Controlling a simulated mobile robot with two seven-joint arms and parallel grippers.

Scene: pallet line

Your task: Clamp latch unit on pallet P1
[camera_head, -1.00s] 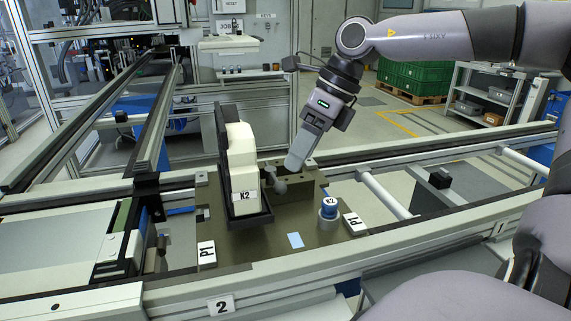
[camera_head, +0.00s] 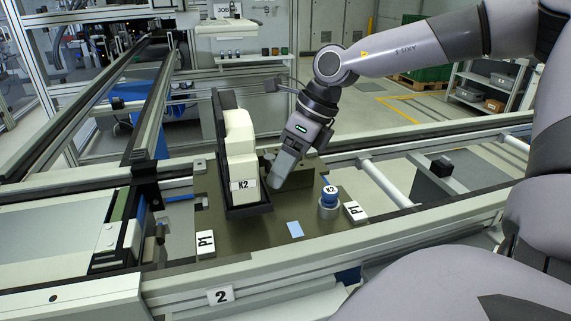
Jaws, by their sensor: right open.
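Pallet P1 (camera_head: 262,243) is a dark olive plate on the conveyor, with P1 labels on two blocks. The latch unit (camera_head: 241,150) is a cream housing labelled K2, upright in a black holder (camera_head: 250,210) on the pallet. To its right stands a brown-grey block (camera_head: 305,175). My right gripper (camera_head: 277,181) comes down from the upper right, just right of the latch unit and in front of the block. It is open; its fingertips overlap the spot where a small grey round-ended part stood, now mostly hidden. Whether they touch it I cannot tell. My left gripper is not in view.
A light blue square (camera_head: 295,229) lies at the front. Conveyor rails (camera_head: 410,216) border the pallet, with a sign 2 (camera_head: 220,296) on the front rail.

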